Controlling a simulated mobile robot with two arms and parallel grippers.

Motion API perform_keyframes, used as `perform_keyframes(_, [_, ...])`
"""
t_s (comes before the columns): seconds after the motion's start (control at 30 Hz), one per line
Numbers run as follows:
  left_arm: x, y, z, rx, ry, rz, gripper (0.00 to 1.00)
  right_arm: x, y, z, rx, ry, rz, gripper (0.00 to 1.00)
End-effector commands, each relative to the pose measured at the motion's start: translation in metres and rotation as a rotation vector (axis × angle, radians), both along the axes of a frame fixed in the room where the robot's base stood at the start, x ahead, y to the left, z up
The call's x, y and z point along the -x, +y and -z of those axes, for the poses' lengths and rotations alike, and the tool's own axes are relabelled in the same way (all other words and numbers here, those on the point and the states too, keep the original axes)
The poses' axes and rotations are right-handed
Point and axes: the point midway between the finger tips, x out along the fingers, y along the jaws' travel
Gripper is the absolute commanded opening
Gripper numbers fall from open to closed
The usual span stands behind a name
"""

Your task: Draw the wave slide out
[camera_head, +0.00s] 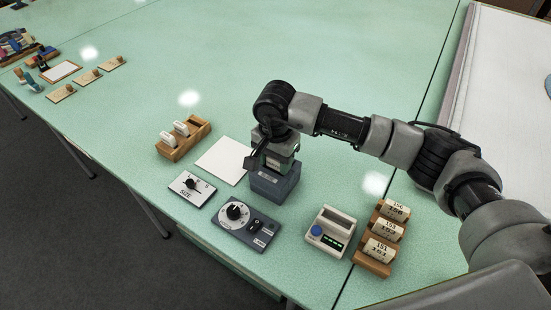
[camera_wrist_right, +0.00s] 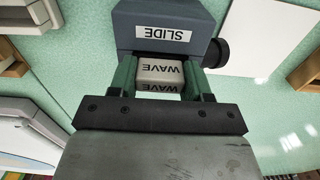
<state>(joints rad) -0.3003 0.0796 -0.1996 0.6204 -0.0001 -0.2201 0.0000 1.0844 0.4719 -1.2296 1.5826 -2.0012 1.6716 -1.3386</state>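The slide box (camera_head: 274,186) is a blue-grey block on the green table, below my right gripper (camera_head: 277,158) in the head view. In the right wrist view the box (camera_wrist_right: 165,14) has a white SLIDE label and a dark round knob at its side. The wave slide (camera_wrist_right: 161,69) is a pale grey block marked WAVE that sticks out of the box. My right gripper (camera_wrist_right: 158,80) has its green fingers on both sides of the slide, closed against it. How far the slide reaches inside the box is hidden. My left gripper is not in view.
A dial panel (camera_head: 236,226), a SIZE panel (camera_head: 186,190) and a white sheet (camera_head: 220,162) lie around the box. A wooden rack (camera_head: 196,138) stands behind; a meter (camera_head: 328,231) and a rack of numbered rolls (camera_head: 371,262) stand right. The table's far middle is clear.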

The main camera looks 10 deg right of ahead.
Motion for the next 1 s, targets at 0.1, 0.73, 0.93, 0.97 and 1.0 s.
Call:
perform_keyframes(0.1, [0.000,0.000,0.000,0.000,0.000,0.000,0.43,0.000,0.000,0.000,0.000,0.000,0.000,0.22])
perform_keyframes(0.73, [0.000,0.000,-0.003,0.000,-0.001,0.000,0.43,0.000,0.000,-0.006,0.000,0.000,0.000,0.20])
perform_keyframes(0.93, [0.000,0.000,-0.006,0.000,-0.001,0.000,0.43,0.000,0.000,-0.013,0.000,-0.001,0.000,0.20])
perform_keyframes(0.97, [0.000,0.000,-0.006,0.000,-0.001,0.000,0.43,0.000,0.000,-0.014,0.000,-0.001,0.000,0.20])
perform_keyframes(1.0, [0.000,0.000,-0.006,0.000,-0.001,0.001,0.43,0.000,0.000,-0.015,0.000,-0.001,0.000,0.20])
